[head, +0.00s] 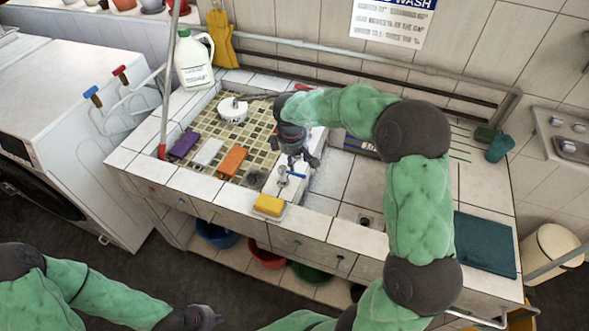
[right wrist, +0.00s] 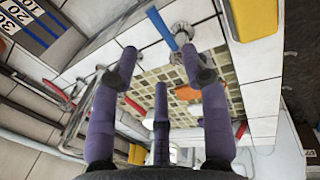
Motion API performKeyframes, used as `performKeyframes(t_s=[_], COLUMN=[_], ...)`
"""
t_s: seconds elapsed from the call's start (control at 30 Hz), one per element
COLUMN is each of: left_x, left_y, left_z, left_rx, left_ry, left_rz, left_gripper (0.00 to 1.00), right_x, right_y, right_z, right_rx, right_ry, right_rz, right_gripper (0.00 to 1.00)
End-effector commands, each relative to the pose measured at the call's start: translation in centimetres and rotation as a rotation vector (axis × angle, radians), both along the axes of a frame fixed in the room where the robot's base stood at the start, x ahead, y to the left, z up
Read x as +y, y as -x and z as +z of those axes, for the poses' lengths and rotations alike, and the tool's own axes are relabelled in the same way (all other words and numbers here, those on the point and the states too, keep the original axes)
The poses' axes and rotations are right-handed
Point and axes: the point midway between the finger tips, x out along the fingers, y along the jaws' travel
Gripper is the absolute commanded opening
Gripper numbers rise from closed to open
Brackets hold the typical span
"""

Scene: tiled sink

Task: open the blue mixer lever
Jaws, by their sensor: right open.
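A blue lever (head: 297,174) sits on a small metal fitting (head: 283,173) on the white tiled ledge right of the tiled basin. In the right wrist view the blue lever (right wrist: 160,29) is a slim bar beside a round metal fitting (right wrist: 181,32), just beyond my fingertips. My right gripper (head: 303,160) hangs over the ledge, close above and behind the lever. Its purple-grey fingers (right wrist: 163,75) are spread and hold nothing; I see no clear contact. My left gripper (head: 207,318) is low at the bottom edge, away from the sink; its fingers are too small to judge.
A yellow sponge (head: 269,205) lies at the ledge's front. The basin (head: 222,125) holds purple, white and orange blocks (head: 232,161) and a white round item (head: 232,110). A white jug (head: 194,60) stands behind. Other blue (head: 92,96) and red (head: 121,74) levers are at left.

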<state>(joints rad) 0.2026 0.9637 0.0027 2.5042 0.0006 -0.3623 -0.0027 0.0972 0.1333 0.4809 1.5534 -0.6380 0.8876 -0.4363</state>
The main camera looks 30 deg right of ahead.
Motion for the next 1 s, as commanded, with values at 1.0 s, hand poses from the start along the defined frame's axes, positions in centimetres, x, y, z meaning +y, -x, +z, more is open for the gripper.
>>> performKeyframes(t_s=[1.0], left_x=[0.0], left_y=[-0.1], left_z=[-2.0], left_rx=[-0.001], left_ry=[0.0], left_rz=[0.0], left_gripper=[0.0], right_x=[-1.1], right_y=[-1.0], right_z=[-7.7], right_rx=[-0.001], right_ry=[-0.001], right_rz=[0.0], right_gripper=[0.09])
